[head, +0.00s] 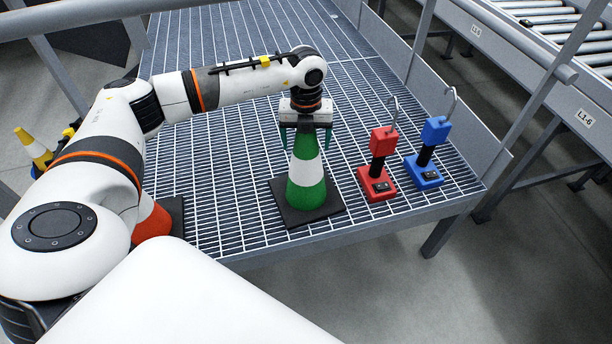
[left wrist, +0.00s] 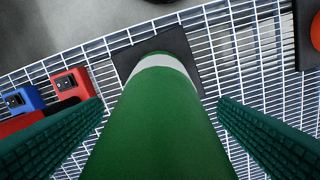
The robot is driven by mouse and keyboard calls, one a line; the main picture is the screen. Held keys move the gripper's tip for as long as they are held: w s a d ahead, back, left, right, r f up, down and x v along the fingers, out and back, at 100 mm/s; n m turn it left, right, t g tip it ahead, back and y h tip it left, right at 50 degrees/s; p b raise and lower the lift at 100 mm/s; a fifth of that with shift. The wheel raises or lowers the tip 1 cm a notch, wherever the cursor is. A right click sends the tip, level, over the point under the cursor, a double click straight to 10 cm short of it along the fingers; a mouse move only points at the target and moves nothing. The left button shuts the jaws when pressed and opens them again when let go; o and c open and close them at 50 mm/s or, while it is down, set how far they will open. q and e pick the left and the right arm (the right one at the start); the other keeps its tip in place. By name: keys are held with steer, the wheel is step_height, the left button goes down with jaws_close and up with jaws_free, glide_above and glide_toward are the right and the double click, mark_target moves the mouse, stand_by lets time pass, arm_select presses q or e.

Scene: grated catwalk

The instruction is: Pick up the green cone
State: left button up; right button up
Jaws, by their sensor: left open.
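The green cone (head: 307,185) with a white band and a black square base stands upright on the grated catwalk. My left gripper (head: 306,143) is directly above it, pointing down, with its fingers on either side of the cone's upper part. In the left wrist view the green cone (left wrist: 158,125) fills the middle between the two green ridged fingers. The fingers are open, with a gap visible on both sides towards the fingertips. The cone's tip is hidden under the gripper in the head view. My right gripper is in neither view.
A red hook device (head: 378,170) and a blue one (head: 428,158) stand right of the cone. An orange cone (head: 152,220) is partly hidden behind my left arm. A yellow and white cone (head: 33,148) is at far left. The grating's front edge is close to the cone.

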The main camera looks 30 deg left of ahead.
arm_select(q)
jaws_close()
steer(key=shift+r, duration=0.1)
stand_by(0.3)
steer(key=shift+r, duration=0.1)
